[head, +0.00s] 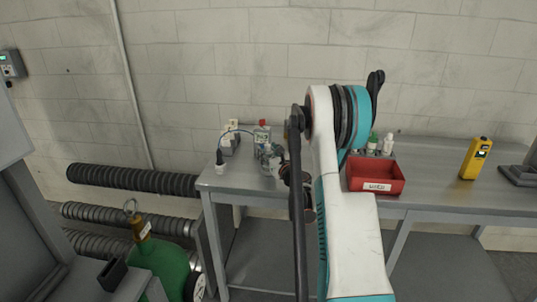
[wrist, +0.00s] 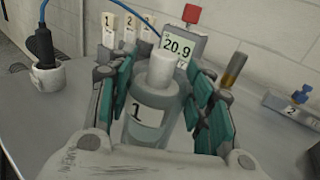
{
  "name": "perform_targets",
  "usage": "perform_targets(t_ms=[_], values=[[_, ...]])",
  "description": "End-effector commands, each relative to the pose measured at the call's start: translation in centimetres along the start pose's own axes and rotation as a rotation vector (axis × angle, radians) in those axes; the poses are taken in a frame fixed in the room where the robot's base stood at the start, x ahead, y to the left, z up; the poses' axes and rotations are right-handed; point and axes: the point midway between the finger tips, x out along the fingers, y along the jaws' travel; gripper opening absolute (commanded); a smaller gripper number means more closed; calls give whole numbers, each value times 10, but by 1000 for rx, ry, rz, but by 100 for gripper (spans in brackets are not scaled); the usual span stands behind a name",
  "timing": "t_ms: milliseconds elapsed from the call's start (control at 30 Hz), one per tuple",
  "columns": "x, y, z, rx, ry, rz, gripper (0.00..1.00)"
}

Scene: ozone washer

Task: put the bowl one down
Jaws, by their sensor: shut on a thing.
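Bowl one is a grey, translucent vessel with a white top and a label "1" (wrist: 146,112), in the middle of the wrist view. My gripper (wrist: 165,110) has its teal fingers on both sides of it and is shut on it. The vessel looks roughly upright over the grey table (wrist: 50,125). Its base is hidden by my gripper, so I cannot tell whether it touches the table. In the head view my gripper (head: 273,163) is over the left part of the table, partly hidden by my arm.
Behind the vessel stand a meter reading 20.9 (wrist: 180,45) and several numbered white pieces (wrist: 128,30). A white cup (wrist: 48,76) holds a blue-cabled probe. A blue-topped piece labelled 2 (wrist: 292,103) lies right. A red bin (head: 375,172) and yellow meter (head: 474,160) stand further right.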

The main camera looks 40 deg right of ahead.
Motion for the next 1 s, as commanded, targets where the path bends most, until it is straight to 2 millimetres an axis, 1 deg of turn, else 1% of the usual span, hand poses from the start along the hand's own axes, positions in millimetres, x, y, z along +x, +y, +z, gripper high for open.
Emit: perform_targets(t_ms=[133,233,267,300,333,367,667,800,867,1000], values=[[0,0,1,0,0,0,2],[0,0,-2,0,0,0,2],[0,0,-3,0,0,0,50],[0,0,-2,0,0,0,59],[0,0,-2,0,0,0,65],[0,0,-2,0,0,0,67],[0,0,-1,0,0,0,67],[-1,0,3,0,0,0,67],[-9,-1,2,0,0,-1,67],[-35,0,3,0,0,-2,67]])
